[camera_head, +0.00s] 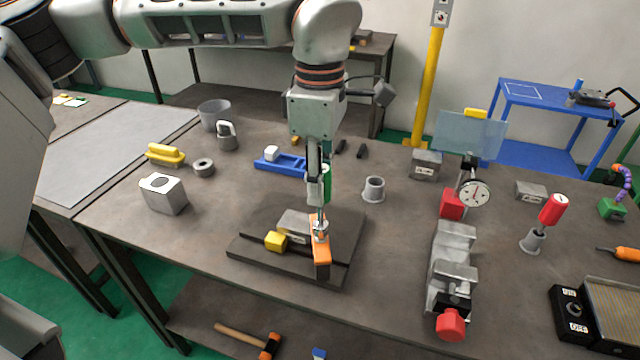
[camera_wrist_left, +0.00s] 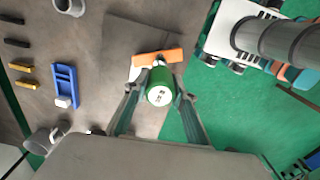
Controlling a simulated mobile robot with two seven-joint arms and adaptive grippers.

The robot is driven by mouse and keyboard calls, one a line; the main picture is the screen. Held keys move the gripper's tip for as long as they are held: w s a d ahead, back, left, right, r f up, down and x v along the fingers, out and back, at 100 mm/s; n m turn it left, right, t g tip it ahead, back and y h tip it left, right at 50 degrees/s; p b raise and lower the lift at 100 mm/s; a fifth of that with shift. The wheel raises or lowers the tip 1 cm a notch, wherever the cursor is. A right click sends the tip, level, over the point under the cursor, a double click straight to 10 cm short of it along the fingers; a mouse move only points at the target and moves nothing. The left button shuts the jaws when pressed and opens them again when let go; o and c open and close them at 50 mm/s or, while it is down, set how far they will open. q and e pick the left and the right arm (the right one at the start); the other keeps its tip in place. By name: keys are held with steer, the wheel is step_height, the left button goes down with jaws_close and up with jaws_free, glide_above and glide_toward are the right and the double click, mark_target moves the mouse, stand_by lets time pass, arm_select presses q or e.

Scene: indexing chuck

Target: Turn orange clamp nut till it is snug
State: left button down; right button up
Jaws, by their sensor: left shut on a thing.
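The orange clamp (camera_head: 321,257) lies on a grey block on the dark stepped base plate (camera_head: 262,222); it also shows in the left wrist view (camera_wrist_left: 172,55). A green-handled driver (camera_head: 327,186) stands roughly upright over the clamp, its lower end at the bright metal fitting (camera_head: 320,229) on top. My left gripper (camera_head: 319,192) points down and is shut on the driver's handle, seen end-on between the fingers (camera_wrist_left: 160,95) in the left wrist view. The nut is hidden under the driver, so its seating cannot be told. My right gripper is not in view.
A yellow-capped part (camera_head: 276,241) is beside the clamp. A blue tray (camera_head: 280,164) and grey cup (camera_head: 373,189) stand behind. The bench between plate and vise is clear.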

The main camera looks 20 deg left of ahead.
arm_select(q)
steer(key=n+b, duration=0.1)
steer(key=n, duration=0.2)
steer(key=shift+n, duration=0.3)
steer(key=shift+n+b, duration=0.45)
steer(key=shift+n, duration=0.75)
steer(key=n+b, duration=0.1)
steer(key=n, duration=0.6)
steer(key=shift+n, duration=0.4)
steer(key=shift+f, duration=0.75)
stand_by(0.6)
